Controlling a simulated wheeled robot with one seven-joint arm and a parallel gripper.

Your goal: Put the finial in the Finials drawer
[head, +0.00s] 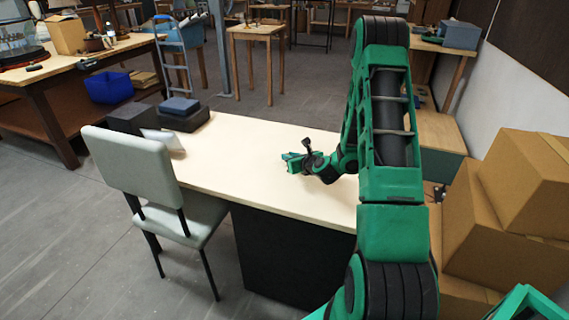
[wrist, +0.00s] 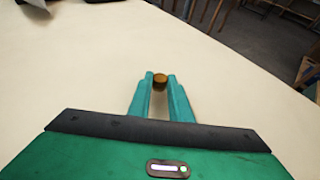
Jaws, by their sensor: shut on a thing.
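The finial (wrist: 160,80) is a small, round, brass-brown piece in the wrist view, between the tips of my green fingers. My gripper (wrist: 160,88) is shut on it. In the head view my gripper (head: 287,161) is low over the pale desk top (head: 240,150), and the finial cannot be made out there. I cannot tell whether the finial touches the desk top. A dark pedestal (head: 285,255) stands under the desk's near side. No drawer label can be read, and I cannot pick out the Finials drawer.
A pale green chair (head: 135,170) stands at the desk's left. Dark boxes (head: 180,115) and a white paper-like thing (head: 162,140) are at its far left end. Cardboard boxes (head: 520,185) are stacked at right. The desk top around my gripper is mostly clear.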

